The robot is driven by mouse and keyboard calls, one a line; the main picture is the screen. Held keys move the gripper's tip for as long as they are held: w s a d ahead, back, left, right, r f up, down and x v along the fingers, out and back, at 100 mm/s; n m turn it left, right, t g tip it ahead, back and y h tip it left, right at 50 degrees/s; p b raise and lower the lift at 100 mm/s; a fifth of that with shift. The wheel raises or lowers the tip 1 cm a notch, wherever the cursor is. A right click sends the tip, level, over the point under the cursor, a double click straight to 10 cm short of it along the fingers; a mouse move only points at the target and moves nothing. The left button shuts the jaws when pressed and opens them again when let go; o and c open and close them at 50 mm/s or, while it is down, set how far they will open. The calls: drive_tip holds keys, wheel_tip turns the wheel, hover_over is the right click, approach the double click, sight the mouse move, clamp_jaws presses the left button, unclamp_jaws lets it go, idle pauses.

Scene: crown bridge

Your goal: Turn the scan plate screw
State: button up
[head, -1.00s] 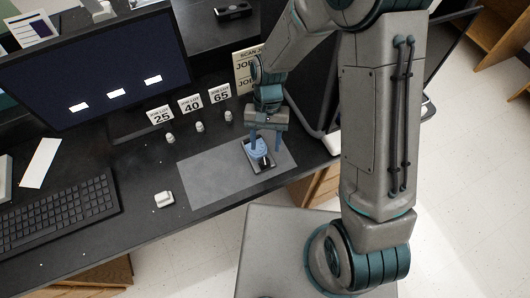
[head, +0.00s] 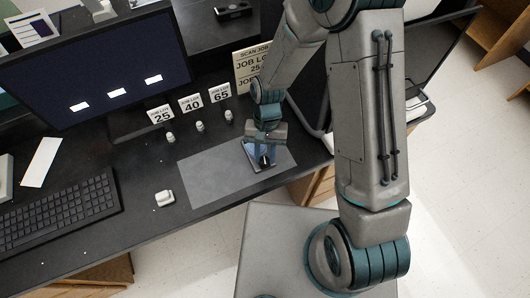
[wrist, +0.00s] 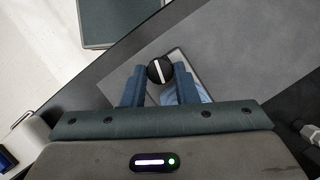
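The scan plate (head: 250,148) lies on the grey mat at the right part of the desk. Its screw, a black round knob with a white stripe (wrist: 160,69), shows in the wrist view near the fingertips. My gripper (head: 262,153) is low over the plate, pointing down. In the wrist view my gripper (wrist: 158,78) has its two blue fingers apart, one on each side of the knob. I cannot tell whether the fingers touch it. Part of the plate is hidden under my gripper.
The grey mat (head: 205,175) is otherwise clear. Small white pieces stand by the job lot cards 25, 40 and 65 (head: 190,103). A white block (head: 164,198), a keyboard (head: 60,215) and a monitor (head: 95,75) are to the left. A scan job sign (head: 245,70) stands behind.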

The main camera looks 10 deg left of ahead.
drive_tip(key=shift+n, duration=0.3)
drive_tip(key=n+b, duration=0.1)
drive_tip(key=n+h, duration=0.1)
drive_tip(key=n, duration=0.1)
drive_tip(key=shift+a+f+h+b, duration=0.1)
drive_tip(key=shift+a+h+b, duration=0.1)
drive_tip(key=shift+h+b, duration=0.15)
drive_tip(key=n+t+h+b, duration=0.1)
drive_tip(key=n, duration=0.3)
drive_tip(key=shift+s+a, duration=0.1)
drive_tip(key=shift+s, duration=0.05)
drive_tip(key=n+t+h+b, duration=0.1)
drive_tip(key=n, duration=0.2)
drive_tip(key=shift+s+a+n+b, duration=0.1)
drive_tip(key=shift+n+b, duration=0.2)
drive_tip(key=shift+b, duration=0.05)
drive_tip(key=shift+s+n+t+h+b, duration=0.1)
drive_tip(key=shift+n+t+h+b, duration=0.35)
drive_tip(key=shift+n, duration=1.35)
drive_tip(key=shift+t, duration=0.25)
drive_tip(key=o, duration=1)
